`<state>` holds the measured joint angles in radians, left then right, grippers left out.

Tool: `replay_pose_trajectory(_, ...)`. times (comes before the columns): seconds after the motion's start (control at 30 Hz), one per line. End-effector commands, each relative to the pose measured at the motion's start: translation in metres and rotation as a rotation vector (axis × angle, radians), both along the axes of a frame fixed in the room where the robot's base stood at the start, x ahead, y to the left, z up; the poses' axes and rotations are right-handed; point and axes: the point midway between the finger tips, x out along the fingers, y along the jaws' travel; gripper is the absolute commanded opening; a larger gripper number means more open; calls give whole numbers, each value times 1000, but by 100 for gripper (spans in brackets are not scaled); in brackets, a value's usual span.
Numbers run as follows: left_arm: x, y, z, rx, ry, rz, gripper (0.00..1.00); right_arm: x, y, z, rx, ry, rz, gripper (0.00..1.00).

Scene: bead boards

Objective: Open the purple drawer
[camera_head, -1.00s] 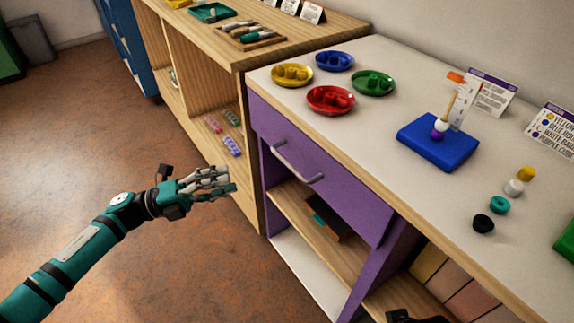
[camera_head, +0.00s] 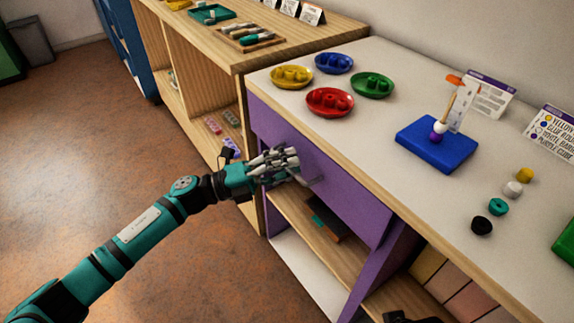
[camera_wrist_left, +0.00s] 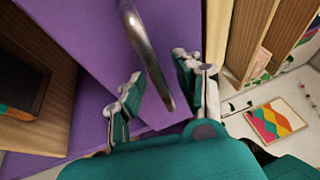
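The purple drawer (camera_head: 345,197) is in the front of the white-topped cabinet in the head view, and its front looks flush with the cabinet. Its silver bar handle (camera_head: 308,181) is partly hidden behind my left gripper (camera_head: 290,168). In the left wrist view the handle (camera_wrist_left: 148,50) runs down between the two spread fingers of my left gripper (camera_wrist_left: 160,85), with gaps on both sides. The left gripper is open and holds nothing. At the bottom edge of the head view a dark piece shows, perhaps part of my right gripper (camera_head: 400,315); its fingers cannot be made out.
The white tabletop (camera_head: 385,135) holds yellow, blue, green and red dishes, a blue board (camera_head: 437,143) with a peg, several loose beads and cards. Below the drawer is an open shelf (camera_head: 310,235) with a dark item. A wooden shelf unit adjoins behind. The floor at left is clear.

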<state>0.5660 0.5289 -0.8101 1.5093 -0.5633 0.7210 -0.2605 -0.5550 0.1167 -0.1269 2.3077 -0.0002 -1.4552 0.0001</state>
Motion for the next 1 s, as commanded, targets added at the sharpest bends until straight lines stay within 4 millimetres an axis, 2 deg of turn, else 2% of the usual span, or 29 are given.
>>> replay_pose_trajectory(0.1,0,0,0,0,0,0,34,0,0,0,0,1,0,40)
replay_pose_trajectory(0.37,0,0,0,0,1,0,0,0,0,0,1,0,0,40)
replay_pose_trajectory(1.0,-1,1,-2,3,0,0,0,1,0,1,1,-5,0,40)
